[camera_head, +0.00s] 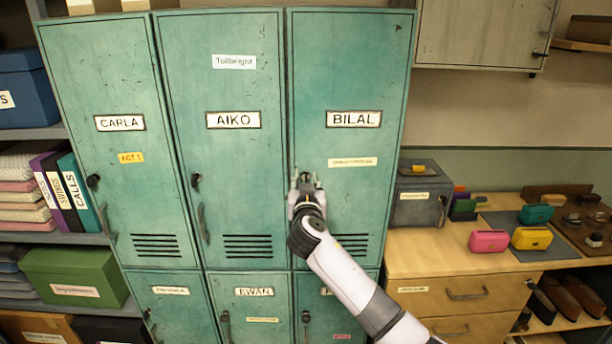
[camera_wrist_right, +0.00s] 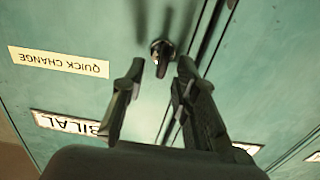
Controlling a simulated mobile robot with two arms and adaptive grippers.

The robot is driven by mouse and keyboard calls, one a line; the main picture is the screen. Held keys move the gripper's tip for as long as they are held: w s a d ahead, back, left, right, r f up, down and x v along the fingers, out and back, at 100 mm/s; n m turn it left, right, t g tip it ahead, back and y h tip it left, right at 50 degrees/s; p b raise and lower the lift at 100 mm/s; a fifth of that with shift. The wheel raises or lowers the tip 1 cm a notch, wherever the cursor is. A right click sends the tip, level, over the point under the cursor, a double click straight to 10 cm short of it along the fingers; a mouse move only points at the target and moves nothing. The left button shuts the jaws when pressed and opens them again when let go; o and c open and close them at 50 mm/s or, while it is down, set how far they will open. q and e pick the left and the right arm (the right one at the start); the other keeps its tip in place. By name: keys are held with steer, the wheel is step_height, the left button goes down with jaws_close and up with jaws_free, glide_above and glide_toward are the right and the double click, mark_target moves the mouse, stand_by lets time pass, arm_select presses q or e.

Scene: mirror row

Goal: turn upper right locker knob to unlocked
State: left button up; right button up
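The upper right locker door (camera_head: 345,70) is green, closed, and labelled BILAL. Its dark knob (camera_wrist_right: 162,50) shows in the right wrist view near the door's edge, with its grip pointing down the picture. In the head view the knob is largely hidden by my right gripper (camera_head: 306,178). In the right wrist view my right gripper (camera_wrist_right: 160,72) is open, its two fingertips on either side of the knob's line. I cannot tell whether they touch it. My left gripper is not in view.
The AIKO door (camera_head: 233,80) and its knob (camera_head: 196,180) are just left. Smaller locker doors (camera_head: 250,310) are below. A wooden drawer unit (camera_head: 460,265) with a grey box (camera_head: 420,205) and coloured cases stands at right. Shelves with a green box (camera_head: 75,275) are at left.

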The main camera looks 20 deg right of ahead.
steer(key=shift+w+d, duration=0.1)
steer(key=shift+w, duration=0.35)
steer(key=shift+c, duration=0.5)
jaws_close()
